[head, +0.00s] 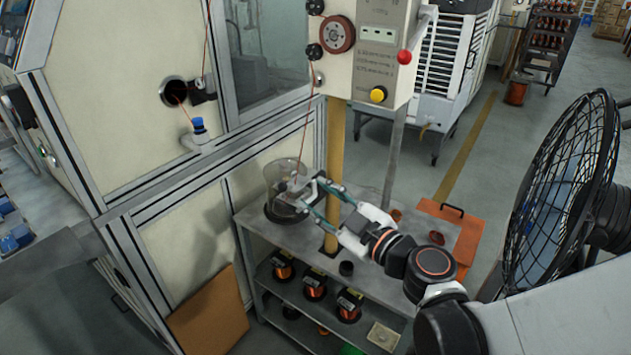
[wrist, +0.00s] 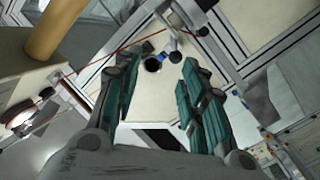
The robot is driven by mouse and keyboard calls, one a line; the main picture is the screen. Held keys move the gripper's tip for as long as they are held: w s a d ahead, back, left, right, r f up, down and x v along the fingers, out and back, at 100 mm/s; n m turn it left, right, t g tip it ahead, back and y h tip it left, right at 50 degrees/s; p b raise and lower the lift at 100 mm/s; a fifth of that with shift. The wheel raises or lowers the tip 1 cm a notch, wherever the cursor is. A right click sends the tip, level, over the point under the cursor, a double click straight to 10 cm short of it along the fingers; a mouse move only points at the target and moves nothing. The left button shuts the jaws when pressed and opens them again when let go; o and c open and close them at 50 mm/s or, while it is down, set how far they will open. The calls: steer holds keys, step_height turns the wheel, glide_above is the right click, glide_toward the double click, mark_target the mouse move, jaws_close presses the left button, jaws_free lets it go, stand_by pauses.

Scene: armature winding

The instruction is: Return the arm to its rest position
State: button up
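My gripper (head: 322,192) is at the end of my arm, which reaches in from the lower right in the head view. It is beside a clear cylindrical cover (head: 283,183) on the grey bench top, and its fingertips overlap the cover's right side in the picture. I cannot tell whether they touch it. In the wrist view the two green-padded fingers (wrist: 155,95) stand apart with nothing seen between them except the machine panel behind.
A yellow post (head: 335,150) rises close behind my gripper, under the control box (head: 385,50). A thin red wire runs down to the cover. A black fan (head: 565,190) stands at the right. Copper spools (head: 314,286) sit on the shelf below. Open floor lies behind the bench.

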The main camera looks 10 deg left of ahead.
steer(key=shift+s+d, duration=0.3)
steer(key=shift+d, duration=0.1)
steer(key=s+d+f+m+g+h, duration=0.1)
steer(key=s+d+m+h, duration=0.3)
steer(key=d, duration=0.6)
steer(key=s+d+f+m+g+h, duration=0.1)
steer(key=s+d+m+h, duration=0.4)
steer(key=d, duration=0.5)
steer(key=s+d+m+g+h, duration=0.1)
steer(key=s+d+m+h, duration=0.3)
steer(key=d+m, duration=0.4)
steer(key=shift+s+d+f+g+h, duration=0.4)
steer(key=shift+s+d, duration=0.2)
steer(key=shift+d, duration=0.3)
steer(key=shift+o, duration=0.2)
